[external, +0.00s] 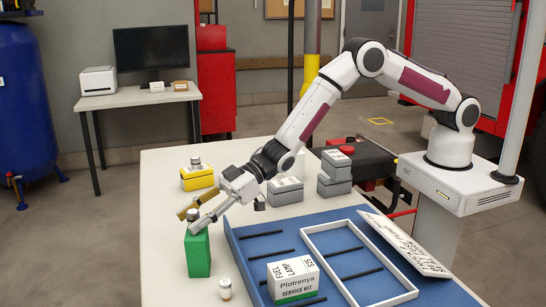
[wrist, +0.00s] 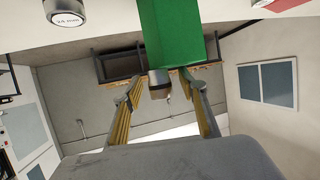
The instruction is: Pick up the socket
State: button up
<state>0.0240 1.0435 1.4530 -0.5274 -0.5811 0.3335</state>
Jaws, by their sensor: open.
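A metal socket (external: 191,214) stands on top of a tall green block (external: 198,254) at the front left of the table. My gripper (external: 187,222) is open, with its fingers reaching down-left around the socket. In the wrist view the socket (wrist: 159,84) shows below the green block (wrist: 172,35), between the spread fingertips; contact cannot be told. Another small socket (external: 225,288) stands on the table in front of the green block. One more socket (external: 196,163) sits on a yellow block (external: 197,179) behind. A round-faced piece marked 24 mm (wrist: 65,12) shows at the wrist view's upper left.
A blue tray (external: 242,230) with black dividers and a white frame lies to the right. A white service kit box (external: 292,278) stands in it. Grey blocks (external: 285,190) stand behind the tray. A white lettered panel (external: 404,243) leans at the tray's right edge.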

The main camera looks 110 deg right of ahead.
aim_at(193, 211)
grip_shut()
jog(key=shift+r, duration=0.25)
jog(key=shift+r, duration=4.85)
